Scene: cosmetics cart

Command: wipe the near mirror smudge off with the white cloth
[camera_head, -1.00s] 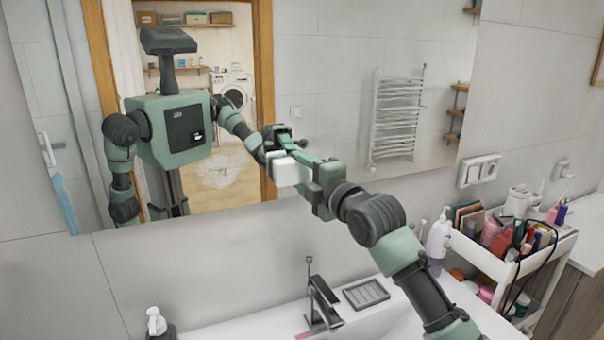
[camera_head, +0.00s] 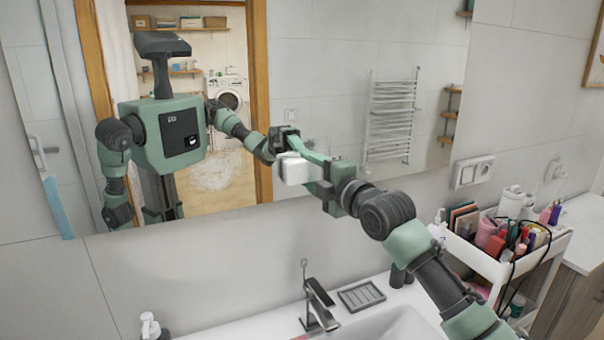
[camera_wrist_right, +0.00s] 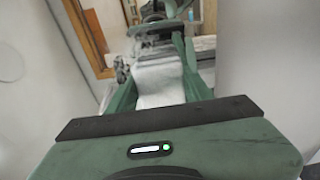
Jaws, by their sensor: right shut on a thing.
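My right gripper (camera_head: 300,163) reaches in from the right to the mirror (camera_head: 330,60). It is shut on the white cloth (camera_head: 294,173), a folded pad at the mirror surface; I cannot tell whether it touches the glass. In the right wrist view the cloth (camera_wrist_right: 158,82) sits between the green fingers, with its reflection just beyond. A whitish irregular patch (camera_head: 216,172) shows left of the cloth; I cannot tell whether it is a smudge on the glass or something reflected. My left gripper is not directly in view.
Below the mirror stand a dark faucet (camera_head: 318,305), a soap dish (camera_head: 361,295) and a white pump bottle (camera_head: 150,326). A cart (camera_head: 520,265) full of cosmetics and cables stands at the right. A socket plate (camera_head: 472,172) is on the wall.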

